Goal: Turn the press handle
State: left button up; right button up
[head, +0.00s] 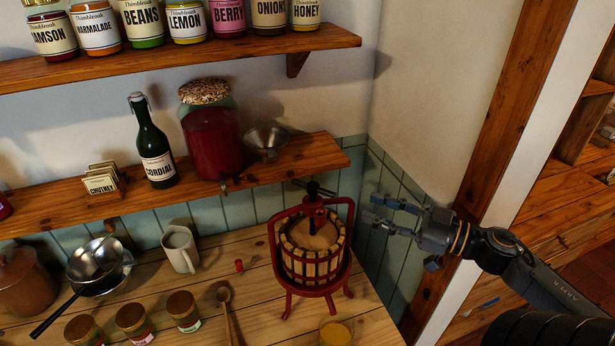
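The fruit press (312,258) stands on the wooden counter, with a red metal frame, a slatted wood basket and a central screw. Its dark press handle (314,189) is a short bar across the top of the screw. My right gripper (370,208) comes in from the right, to the right of the handle and apart from it. Its fingers are spread open and hold nothing. My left gripper is not in view.
A lower shelf (325,156) behind the press holds a metal funnel (265,140), a large red jar (212,140) and a cordial bottle (153,145). A mug (180,250), wooden spoon (226,305) and glass of yellow contents (335,333) stand or lie on the counter.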

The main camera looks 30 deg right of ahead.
aim_at(318, 189)
jog(key=p+x, duration=0.3)
jog(key=x, duration=0.9)
jog(key=shift+a+r+p, duration=0.1)
jog(key=shift+r+p, duration=0.05)
jog(key=shift+p, duration=0.2)
jog(key=shift+x, duration=0.85)
jog(key=shift+f, duration=0.2)
grip_shut()
